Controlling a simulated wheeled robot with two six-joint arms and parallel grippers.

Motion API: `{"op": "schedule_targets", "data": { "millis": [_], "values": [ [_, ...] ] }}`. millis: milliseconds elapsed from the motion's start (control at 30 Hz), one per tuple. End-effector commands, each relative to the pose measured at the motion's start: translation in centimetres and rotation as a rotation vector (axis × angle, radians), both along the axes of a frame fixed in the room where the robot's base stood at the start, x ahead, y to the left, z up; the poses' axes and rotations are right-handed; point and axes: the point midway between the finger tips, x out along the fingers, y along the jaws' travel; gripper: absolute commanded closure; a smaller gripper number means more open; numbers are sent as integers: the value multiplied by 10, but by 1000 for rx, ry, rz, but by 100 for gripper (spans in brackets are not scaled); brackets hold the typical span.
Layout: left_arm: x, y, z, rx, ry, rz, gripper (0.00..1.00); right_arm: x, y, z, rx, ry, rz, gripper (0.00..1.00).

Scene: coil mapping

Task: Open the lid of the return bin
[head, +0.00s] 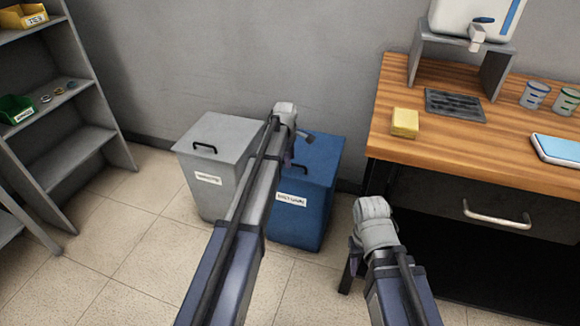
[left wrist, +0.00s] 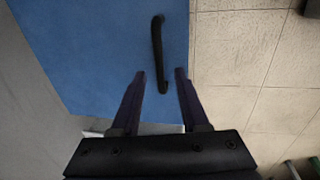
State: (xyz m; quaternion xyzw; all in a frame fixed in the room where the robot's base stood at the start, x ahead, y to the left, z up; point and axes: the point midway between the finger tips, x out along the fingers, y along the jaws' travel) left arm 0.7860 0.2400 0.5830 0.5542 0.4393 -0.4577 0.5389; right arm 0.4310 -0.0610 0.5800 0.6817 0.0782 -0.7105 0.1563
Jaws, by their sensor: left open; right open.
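The blue bin (head: 305,215), with a white label too small to read surely, stands on the floor with its flat blue lid (head: 323,152) down. I take it as the return bin. In the left wrist view the blue lid (left wrist: 90,50) carries a black bar handle (left wrist: 157,50). My left gripper (left wrist: 160,74) is open over the lid, and the handle's near end shows between its fingers. I cannot tell how far above the handle they are. In the head view my left arm hides part of the lid. My right gripper (head: 350,276) is open, low beside the workbench.
A grey lidded bin (head: 215,150) stands close left of the blue one. A wooden-topped bench (head: 450,150) with a yellow sponge (head: 405,122), cups, a tray and a dispenser is at right. A grey shelf (head: 75,145) is at left. Floor between shelf and bins is clear.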

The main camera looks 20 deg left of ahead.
Motion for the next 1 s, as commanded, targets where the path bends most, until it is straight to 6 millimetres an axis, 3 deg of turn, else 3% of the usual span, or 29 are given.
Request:
{"op": "schedule_targets", "data": {
  "millis": [100, 367, 767, 1000],
  "values": [
    [2, 0, -10, 0, 0, 0, 55, 0, 0, -10, -2, -1, 1, 50],
    [2, 0, -9, 0, 0, 0, 55, 0, 0, -9, -2, -1, 1, 50],
    [2, 0, -9, 0, 0, 0, 98, 0, 0, -9, -2, -1, 0, 50],
    [2, 0, -9, 0, 0, 0, 100, 0, 0, -9, -2, -1, 0, 50]
  ]
}}
